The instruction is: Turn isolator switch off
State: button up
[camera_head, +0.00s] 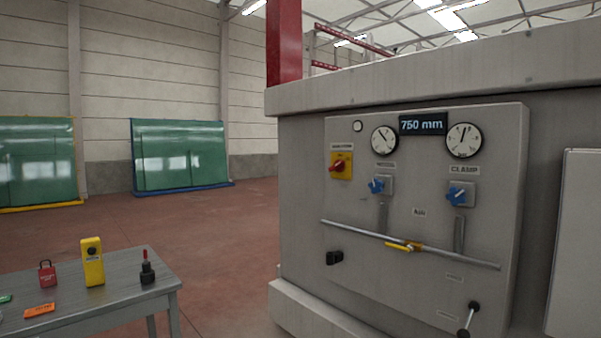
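The isolator switch (338,165) is a red rotary knob on a yellow plate, at the upper left of the grey machine panel (400,210). A small label sits just above it. The red handle looks tilted, but its marked position is too small to read. My gripper does not show in this view, and nothing touches the switch.
Blue valve handles (376,186) (457,195), dials (384,140) and a yellow-handled valve (404,246) on a pipe share the panel. A grey table (120,297) at lower left holds a red padlock (47,274) and a yellow device (92,262). Open floor lies between.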

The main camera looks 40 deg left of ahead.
aim_at(339, 165)
jog(key=u, duration=1.25)
jog(key=k, duration=1.15)
jog(key=u, duration=0.75)
jog(key=i, duration=2.05)
jog(key=z, duration=0.6)
